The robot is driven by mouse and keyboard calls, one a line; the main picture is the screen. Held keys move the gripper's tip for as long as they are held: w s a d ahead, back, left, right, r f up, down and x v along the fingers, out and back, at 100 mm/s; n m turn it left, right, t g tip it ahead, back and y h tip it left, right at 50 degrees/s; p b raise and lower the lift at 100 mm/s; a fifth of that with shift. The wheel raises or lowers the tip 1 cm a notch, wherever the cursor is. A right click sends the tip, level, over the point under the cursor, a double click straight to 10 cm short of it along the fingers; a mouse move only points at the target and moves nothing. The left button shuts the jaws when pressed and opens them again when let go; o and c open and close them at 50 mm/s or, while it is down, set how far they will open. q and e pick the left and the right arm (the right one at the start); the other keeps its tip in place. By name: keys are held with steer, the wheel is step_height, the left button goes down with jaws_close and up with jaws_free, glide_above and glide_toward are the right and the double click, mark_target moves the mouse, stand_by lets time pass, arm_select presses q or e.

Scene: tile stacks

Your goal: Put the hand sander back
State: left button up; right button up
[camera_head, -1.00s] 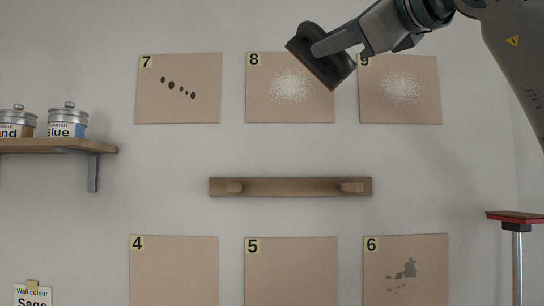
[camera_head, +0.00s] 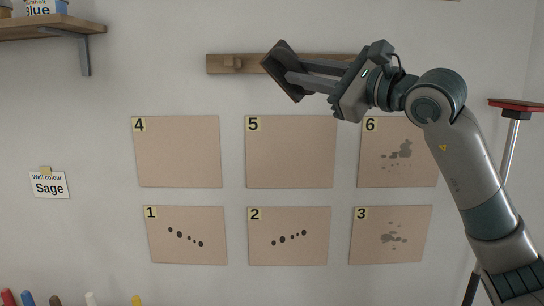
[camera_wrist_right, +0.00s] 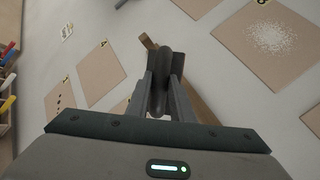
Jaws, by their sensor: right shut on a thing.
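The hand sander (camera_head: 284,68) is a dark block with a flat plate, tilted in the head view. My right gripper (camera_head: 290,79) is shut on it and holds it in front of the wooden wall rail, hiding part of that rail. In the right wrist view the sander (camera_wrist_right: 161,70) sits between the two fingers of the gripper (camera_wrist_right: 160,95). The wooden rail (camera_head: 218,64) has a peg (camera_head: 233,64) showing at its left; its right part is hidden behind my arm. I cannot tell whether the sander touches the rail. My left gripper is out of view.
Numbered wall panels, such as panel 5 (camera_head: 290,152) and panel 2 (camera_head: 288,250), hang below the rail. A shelf (camera_head: 50,28) with tins is at upper left. A red-topped pole (camera_head: 512,125) stands at right. Colored handles (camera_head: 8,298) show at lower left.

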steer(key=s+d+f, duration=0.1)
steer(key=d+f, duration=0.1)
steer(key=f, duration=1.4)
steer(key=s+d+f, duration=0.1)
steer(key=d+f, duration=0.1)
steer(key=f, duration=1.4)
steer(key=s+d+f+m+t+h, duration=0.1)
steer(key=s+d+f+h, duration=0.1)
steer(key=s+d+f, duration=0.3)
steer(key=s+d+f+m+t+h+b, duration=0.1)
steer(key=s+d+f, duration=0.4)
steer(key=s+f, duration=0.6)
step_height(320, 180, down, 6)
steer(key=shift+s+f+m+t+h+b, duration=0.25)
steer(key=shift+s+m+t+h+b, duration=0.05)
steer(key=shift+m+t+h, duration=0.35)
steer(key=shift+a, duration=0.15)
